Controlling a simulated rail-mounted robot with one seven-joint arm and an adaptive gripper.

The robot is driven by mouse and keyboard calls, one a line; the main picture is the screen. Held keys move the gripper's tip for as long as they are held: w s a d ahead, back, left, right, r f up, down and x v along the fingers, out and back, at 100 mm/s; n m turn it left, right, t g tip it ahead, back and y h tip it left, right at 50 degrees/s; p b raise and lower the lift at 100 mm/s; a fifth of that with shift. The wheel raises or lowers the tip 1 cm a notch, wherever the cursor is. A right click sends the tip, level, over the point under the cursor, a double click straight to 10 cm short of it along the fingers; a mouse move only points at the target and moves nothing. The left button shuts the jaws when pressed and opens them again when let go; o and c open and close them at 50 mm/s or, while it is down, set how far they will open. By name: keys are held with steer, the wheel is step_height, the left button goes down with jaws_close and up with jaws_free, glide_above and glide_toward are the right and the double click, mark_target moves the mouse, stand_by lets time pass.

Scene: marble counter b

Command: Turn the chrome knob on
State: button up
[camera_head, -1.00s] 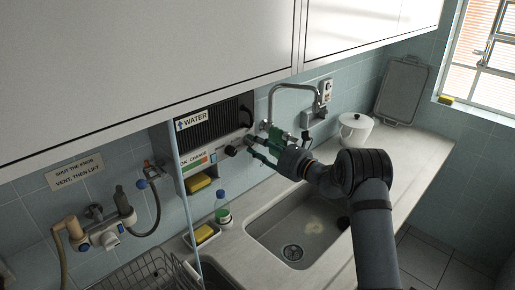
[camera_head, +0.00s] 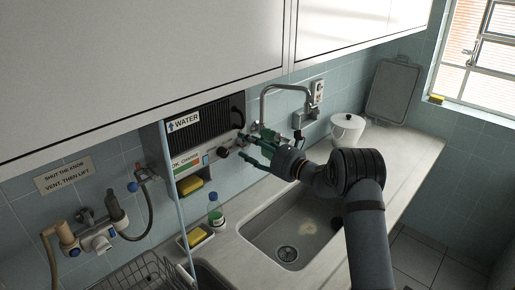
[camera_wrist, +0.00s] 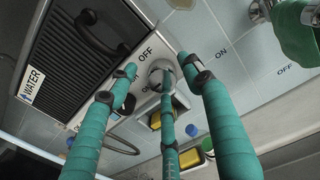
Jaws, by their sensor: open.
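The chrome knob (camera_wrist: 159,68) is a round metal knob on the pale front panel of the water unit in the wrist view. An "OFF" label is printed beside it, and a second label is partly hidden by a finger. My gripper (camera_wrist: 157,73) has three teal-wrapped fingers, spread open around the knob. The middle finger covers part of it, so I cannot tell whether any finger touches it. In the head view my gripper (camera_head: 246,147) is at the right end of the water unit (camera_head: 186,160), and the knob is hard to make out there.
A chrome tap (camera_head: 287,88) and a green object (camera_wrist: 298,30) are close to the gripper's right. The sink (camera_head: 290,235) is below. A bottle (camera_head: 215,211) and a yellow sponge (camera_head: 197,236) stand on the counter. A cabinet (camera_head: 140,65) overhangs the unit.

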steer(key=v, duration=1.1)
steer(key=shift+s+d, duration=0.25)
steer(key=shift+d, duration=0.1)
